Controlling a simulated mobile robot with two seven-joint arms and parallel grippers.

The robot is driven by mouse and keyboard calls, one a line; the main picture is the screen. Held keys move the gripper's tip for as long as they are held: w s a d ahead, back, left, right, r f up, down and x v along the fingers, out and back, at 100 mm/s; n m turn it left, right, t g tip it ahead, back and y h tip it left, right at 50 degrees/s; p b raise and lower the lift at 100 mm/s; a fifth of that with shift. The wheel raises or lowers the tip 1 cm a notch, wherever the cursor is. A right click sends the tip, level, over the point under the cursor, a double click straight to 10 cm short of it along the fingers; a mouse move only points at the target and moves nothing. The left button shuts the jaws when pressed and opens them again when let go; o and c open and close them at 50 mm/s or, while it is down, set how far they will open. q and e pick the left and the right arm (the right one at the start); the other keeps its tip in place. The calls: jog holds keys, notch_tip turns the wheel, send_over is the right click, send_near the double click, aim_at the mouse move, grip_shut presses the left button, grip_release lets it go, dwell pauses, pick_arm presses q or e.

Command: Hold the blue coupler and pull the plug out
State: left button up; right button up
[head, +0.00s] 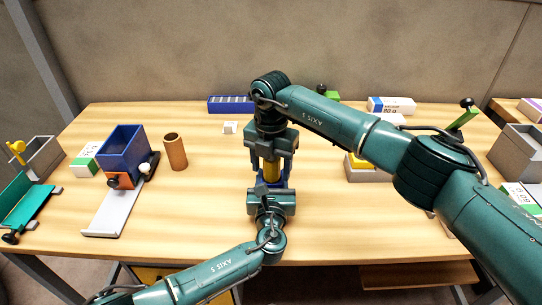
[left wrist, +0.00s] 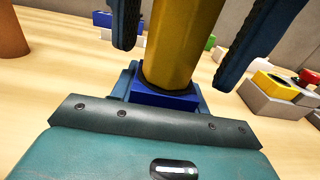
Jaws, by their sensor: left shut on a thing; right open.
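The yellow plug (head: 271,171) stands upright in the blue coupler (head: 264,183) near the table's middle. In the left wrist view the plug (left wrist: 183,45) rises from the coupler (left wrist: 165,98). My left gripper (head: 270,187) comes from the table's front edge and is shut on the blue coupler; its fingertips are mostly hidden. My right gripper (head: 271,158) points down from above, open, with its fingers on either side of the plug. In the left wrist view the right gripper's two dark fingers (left wrist: 190,45) stand apart from the plug, with gaps at both sides.
A brown cylinder (head: 175,152) and a blue bin (head: 122,154) stand at left. The table between is clear.

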jog(key=c, duration=1.3)
jog(key=shift+r, duration=3.3)
jog(key=shift+r, duration=0.1)
jog(key=shift+r, duration=1.4)
pick_arm(q)
jog(key=o, duration=1.2)
jog(key=shift+c, duration=0.2)
